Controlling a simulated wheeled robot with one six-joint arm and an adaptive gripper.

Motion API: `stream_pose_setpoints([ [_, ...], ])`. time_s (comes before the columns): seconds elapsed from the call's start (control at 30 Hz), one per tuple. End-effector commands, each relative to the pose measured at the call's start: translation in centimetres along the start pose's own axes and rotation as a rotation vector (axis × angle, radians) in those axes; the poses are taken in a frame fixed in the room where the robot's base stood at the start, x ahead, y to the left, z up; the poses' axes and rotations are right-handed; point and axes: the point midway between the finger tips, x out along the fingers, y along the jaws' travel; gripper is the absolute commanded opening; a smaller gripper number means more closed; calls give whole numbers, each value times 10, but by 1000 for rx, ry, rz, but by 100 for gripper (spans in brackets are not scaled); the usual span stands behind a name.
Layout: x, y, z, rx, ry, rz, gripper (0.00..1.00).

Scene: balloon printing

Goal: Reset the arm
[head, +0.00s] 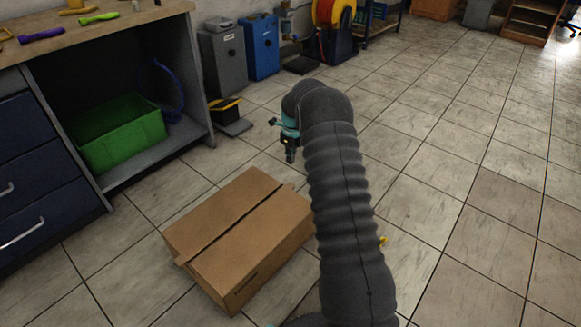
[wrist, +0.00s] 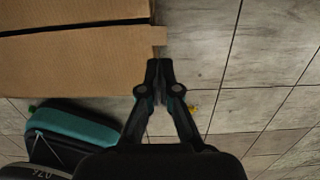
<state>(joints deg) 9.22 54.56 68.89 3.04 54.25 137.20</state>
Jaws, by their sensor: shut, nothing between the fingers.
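My arm (head: 340,190) reaches forward over the floor, wrapped in a dark grey ribbed sleeve. My gripper (head: 290,158) points down past the upper right edge of a closed cardboard box in the head view. In the wrist view my gripper (wrist: 159,68) has its two black fingers together with nothing between them. The fingertips show beside the box (wrist: 75,65), near its edge. I cannot tell the exact height of the gripper above the floor.
The cardboard box (head: 240,235) sits on the tiled floor. A workbench (head: 100,30) with tools on top and a green crate (head: 120,135) on its shelf stands at left. Grey (head: 224,60) and blue (head: 260,48) cabinets stand behind. The floor at right (head: 480,200) is clear.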

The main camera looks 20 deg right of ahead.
Motion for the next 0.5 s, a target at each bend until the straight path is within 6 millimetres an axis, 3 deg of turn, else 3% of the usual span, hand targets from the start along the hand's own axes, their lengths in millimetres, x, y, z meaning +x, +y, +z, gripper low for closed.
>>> stream_pose_setpoints([
  [0.2,-19,0,1,0,0,-1,0],
  [0.5,-21,0,1,-104,0,-1,0],
])
